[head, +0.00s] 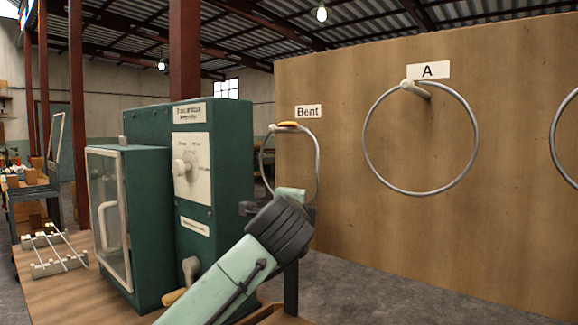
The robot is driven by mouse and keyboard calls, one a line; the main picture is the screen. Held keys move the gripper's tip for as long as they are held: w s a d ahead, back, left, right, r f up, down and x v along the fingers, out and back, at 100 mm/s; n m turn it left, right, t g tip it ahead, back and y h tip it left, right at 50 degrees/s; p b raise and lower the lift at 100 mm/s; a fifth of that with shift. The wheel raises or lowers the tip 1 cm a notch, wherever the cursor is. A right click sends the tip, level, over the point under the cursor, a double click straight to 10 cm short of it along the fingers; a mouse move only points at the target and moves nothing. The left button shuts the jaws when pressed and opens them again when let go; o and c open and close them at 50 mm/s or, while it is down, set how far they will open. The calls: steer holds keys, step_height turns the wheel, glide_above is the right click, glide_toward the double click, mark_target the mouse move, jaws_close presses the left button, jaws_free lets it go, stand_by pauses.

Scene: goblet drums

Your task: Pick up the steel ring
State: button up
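A large thin steel ring (365,138) hangs from a peg (415,90) under the sign "A" on the brown board. A smaller steel ring (317,160) shows under the sign "Bent", with an orange piece (288,125) at its top; its lower part is hidden behind my arm. Part of another ring (552,142) is cut by the right edge. My arm rises from the bottom centre, its dark wrist joint in front of the "Bent" ring's lower side. Dark parts show beside the wrist, but my fingers cannot be made out, nor whether they touch a ring.
A green machine (215,165) with a dial and a glazed door (110,210) stands left of my arm on a wooden bench (75,290). A small rack with rods (55,250) lies on the bench. The tall brown board (480,240) fills the right; floor shows before it.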

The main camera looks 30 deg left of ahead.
jaws_close()
steer(key=shift+d+f, duration=0.1)
stand_by(0.6)
